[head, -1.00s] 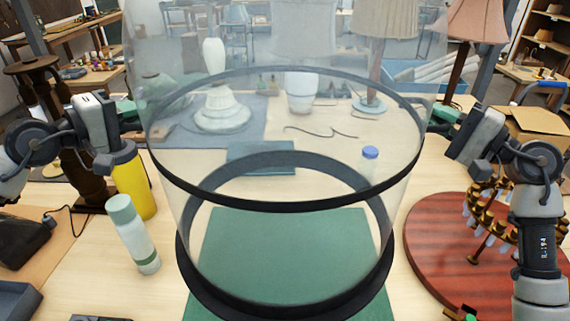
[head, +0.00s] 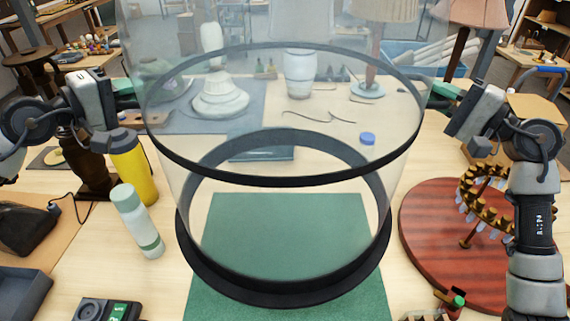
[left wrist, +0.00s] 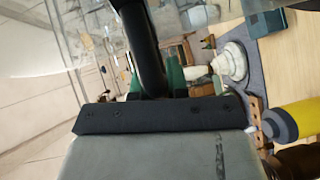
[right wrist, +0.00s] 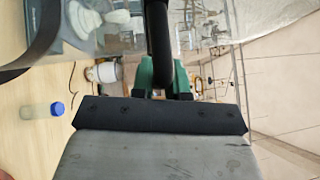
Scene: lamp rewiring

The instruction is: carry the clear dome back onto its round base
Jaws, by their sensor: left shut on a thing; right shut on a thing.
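The clear dome (head: 300,225) fills the middle of the head view, with a black band around its wall and a black ring at its lower rim. My left gripper (head: 134,97) and right gripper (head: 436,97) are shut on dark bars at opposite sides of it. The bars show between green fingertips in the left wrist view (left wrist: 150,50) and right wrist view (right wrist: 157,45).
A white-green bottle (head: 138,222) and a yellow bottle (head: 133,170) stand left of the dome. A blue-capped container (head: 367,139) and a white lamp body (head: 218,95) stand behind it. The green mat (head: 285,215) is bare where seen. My right forearm partly covers the base's right side.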

